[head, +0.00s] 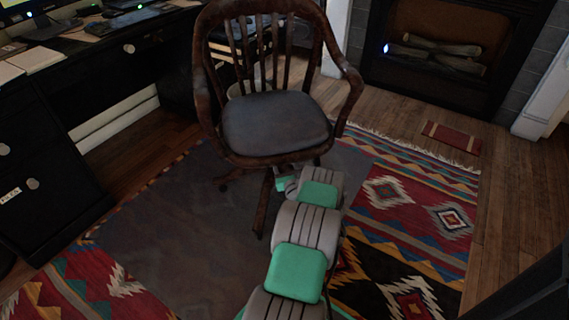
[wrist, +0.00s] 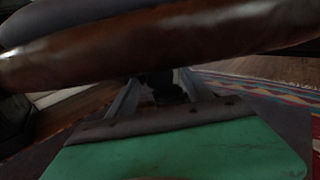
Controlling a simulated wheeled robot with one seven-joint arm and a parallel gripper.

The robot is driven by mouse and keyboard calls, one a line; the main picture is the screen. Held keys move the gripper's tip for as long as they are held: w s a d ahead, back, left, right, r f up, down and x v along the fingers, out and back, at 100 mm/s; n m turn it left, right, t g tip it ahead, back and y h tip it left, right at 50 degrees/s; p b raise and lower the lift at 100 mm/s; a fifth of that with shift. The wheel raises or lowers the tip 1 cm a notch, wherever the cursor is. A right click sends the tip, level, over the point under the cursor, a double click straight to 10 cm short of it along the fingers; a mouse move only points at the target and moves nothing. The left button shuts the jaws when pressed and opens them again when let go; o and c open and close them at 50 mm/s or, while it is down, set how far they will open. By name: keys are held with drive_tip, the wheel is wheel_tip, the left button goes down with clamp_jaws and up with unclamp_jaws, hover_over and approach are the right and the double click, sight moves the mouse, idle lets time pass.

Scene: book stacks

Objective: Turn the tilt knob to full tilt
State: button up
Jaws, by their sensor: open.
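The wooden swivel chair (head: 275,122) with a grey padded seat stands in the middle of the head view. In the wrist view its brown wooden seat edge (wrist: 160,45) crosses the top of the picture. My gripper (wrist: 160,90) is open just below this edge, its two fingers apart. A dark shape (wrist: 163,86) shows between or just beyond the fingers; it may be the tilt knob under the seat, but it is too dark to be sure or to tell contact. In the head view my arm reaches to the seat's front, and the fingertips are hidden.
A dark desk (head: 120,65) with drawers and papers stands at the left. A fireplace (head: 440,55) with logs is at the back right. A patterned rug (head: 405,205) and a grey mat (head: 180,225) lie on the wooden floor.

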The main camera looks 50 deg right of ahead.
drive_tip(key=shift+w+d, duration=0.15)
drive_tip(key=shift+c, duration=0.6)
clamp_jaws()
